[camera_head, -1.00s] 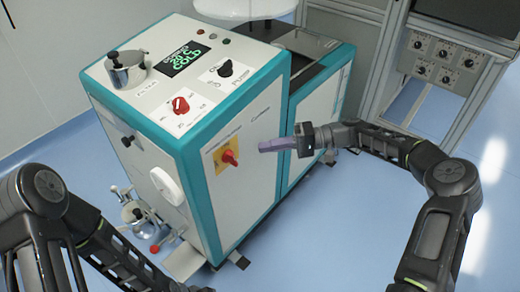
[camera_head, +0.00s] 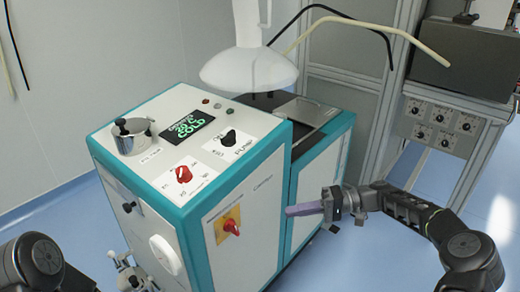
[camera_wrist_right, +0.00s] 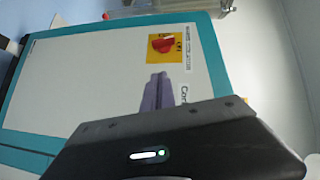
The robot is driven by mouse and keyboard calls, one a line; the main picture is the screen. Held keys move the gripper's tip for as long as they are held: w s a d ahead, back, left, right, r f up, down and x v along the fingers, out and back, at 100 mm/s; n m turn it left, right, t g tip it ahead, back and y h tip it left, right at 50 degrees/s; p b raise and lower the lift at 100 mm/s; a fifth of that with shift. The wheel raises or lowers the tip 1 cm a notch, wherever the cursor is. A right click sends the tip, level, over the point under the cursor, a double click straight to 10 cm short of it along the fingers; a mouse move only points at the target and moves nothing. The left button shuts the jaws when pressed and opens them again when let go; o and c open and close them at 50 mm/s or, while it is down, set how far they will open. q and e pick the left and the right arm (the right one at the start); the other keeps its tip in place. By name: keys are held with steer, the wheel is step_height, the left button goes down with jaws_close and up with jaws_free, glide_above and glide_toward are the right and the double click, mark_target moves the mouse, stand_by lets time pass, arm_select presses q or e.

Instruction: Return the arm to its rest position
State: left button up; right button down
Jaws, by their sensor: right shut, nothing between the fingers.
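My right gripper (camera_head: 304,209) has its purple-grey fingers together with nothing between them. It is in front of the right part of the white and teal machine (camera_head: 262,205), pointing left. In the right wrist view the closed fingers (camera_wrist_right: 157,92) point at the machine's white side panel (camera_wrist_right: 90,80). A red rotary switch on a yellow plate (camera_head: 228,225) is to the left of the fingertips, apart from them. It also shows in the right wrist view (camera_wrist_right: 164,45).
A display (camera_head: 185,134), a red knob (camera_head: 183,174), a black knob (camera_head: 228,136) and a metal pot (camera_head: 133,138) are on the machine's top. A white hood (camera_head: 248,70) hangs above. A grey cabinet with knobs (camera_head: 425,125) stands at the right. Blue floor (camera_head: 350,258) is open in front.

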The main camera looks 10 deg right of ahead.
steer(key=w+a+f+m+t+h, duration=0.25)
steer(key=f+m+h, duration=0.2)
steer(key=f, duration=0.65)
steer(key=s+a+f+m+h+p, duration=0.2)
steer(key=s+a+f+h+p, duration=0.4)
steer(key=s+f, duration=0.55)
steer(key=s+a+r+n+g+p, duration=0.1)
steer(key=s+a+r+n+p, duration=0.1)
steer(key=s, duration=0.9)
steer(key=s+a+r+n+g+h+p, duration=0.1)
steer(key=s+a+n+g+p, duration=0.1)
steer(key=s, duration=0.9)
steer(key=shift+s+a+r+p, duration=0.2)
steer(key=shift+a+r+p, duration=0.15)
steer(key=shift+a+p, duration=0.5)
steer(key=c, duration=2.1)
jaws_free()
steer(key=shift+d+h, duration=0.1)
steer(key=shift+h, duration=0.15)
